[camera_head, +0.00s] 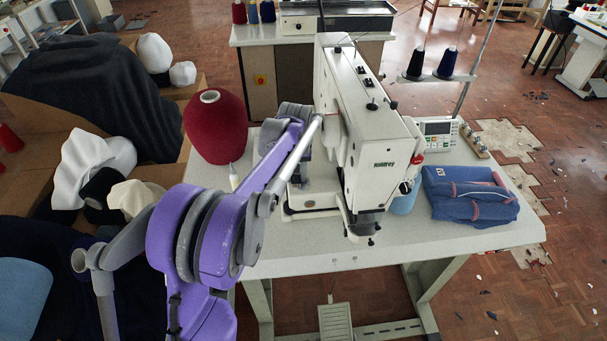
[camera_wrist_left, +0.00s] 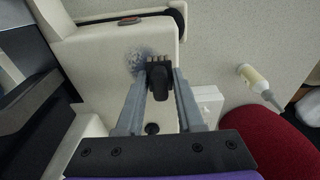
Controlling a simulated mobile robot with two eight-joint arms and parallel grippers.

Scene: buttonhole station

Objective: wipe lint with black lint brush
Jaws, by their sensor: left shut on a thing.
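My left gripper (camera_wrist_left: 159,82) is shut on a small black lint brush (camera_wrist_left: 158,80) in the left wrist view. The brush's short bristles point away from me. A grey fuzzy patch of lint (camera_wrist_left: 139,56) lies on the cream sewing machine surface, right beside the bristles; I cannot tell whether they touch. In the head view my left arm reaches to the left side of the white buttonhole machine (camera_head: 352,110). The brush and lint cannot be made out there. My right gripper is not in view.
Folded blue fabric (camera_head: 468,197) lies at right, near a control panel (camera_head: 437,131). The table front is clear.

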